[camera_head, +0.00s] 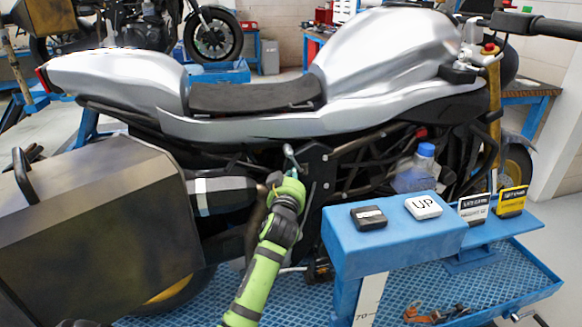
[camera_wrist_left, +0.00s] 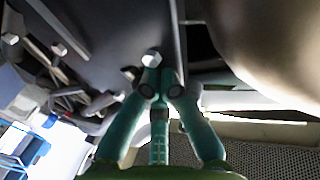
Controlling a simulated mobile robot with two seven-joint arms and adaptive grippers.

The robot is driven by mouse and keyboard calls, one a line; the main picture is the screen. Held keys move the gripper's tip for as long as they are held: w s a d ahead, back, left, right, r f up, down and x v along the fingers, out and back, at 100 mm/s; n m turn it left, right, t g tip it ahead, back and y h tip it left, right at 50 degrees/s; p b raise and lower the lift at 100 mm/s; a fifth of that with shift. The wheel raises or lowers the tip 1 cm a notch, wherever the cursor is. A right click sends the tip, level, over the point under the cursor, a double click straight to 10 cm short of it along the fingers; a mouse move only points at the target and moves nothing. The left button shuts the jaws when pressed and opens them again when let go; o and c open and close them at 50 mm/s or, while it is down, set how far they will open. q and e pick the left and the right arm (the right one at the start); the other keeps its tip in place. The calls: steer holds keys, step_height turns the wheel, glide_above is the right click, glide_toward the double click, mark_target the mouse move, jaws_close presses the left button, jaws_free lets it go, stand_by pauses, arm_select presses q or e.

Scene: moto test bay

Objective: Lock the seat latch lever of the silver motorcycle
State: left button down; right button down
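The silver motorcycle (camera_head: 390,50) stands side-on across the head view, with its dark seat (camera_head: 255,95) in the middle. My left gripper (camera_head: 289,158) is below the seat, at the dark frame plate, with its fingertips pointing up. In the left wrist view its teal fingers (camera_wrist_left: 158,82) come together at the tips, right by a small silver knob-like end (camera_wrist_left: 151,58) on a dark plate. I cannot tell whether that is the seat latch lever, or whether anything is between the tips. The lever is not clearly distinguishable. My right gripper is not identifiable.
A dark side case (camera_head: 95,215) stands close on the left. On the right, a blue stand (camera_head: 395,240) carries a black block (camera_head: 369,217), a white "UP" block (camera_head: 423,206) and small signs. A clear blue-capped bottle (camera_head: 415,175) is behind it. Blue grating (camera_head: 220,305) lies below.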

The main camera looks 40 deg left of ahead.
arm_select(q)
steer(key=shift+w+d+r, duration=0.15)
steer(key=shift+w+d, duration=0.25)
steer(key=shift+w, duration=0.05)
steer(key=shift+w+d+r, duration=0.3)
steer(key=shift+w+d, duration=0.05)
steer(key=shift+w, duration=0.1)
steer(key=shift+s+a+f, duration=0.15)
steer(key=shift+s, duration=0.1)
stand_by(0.3)
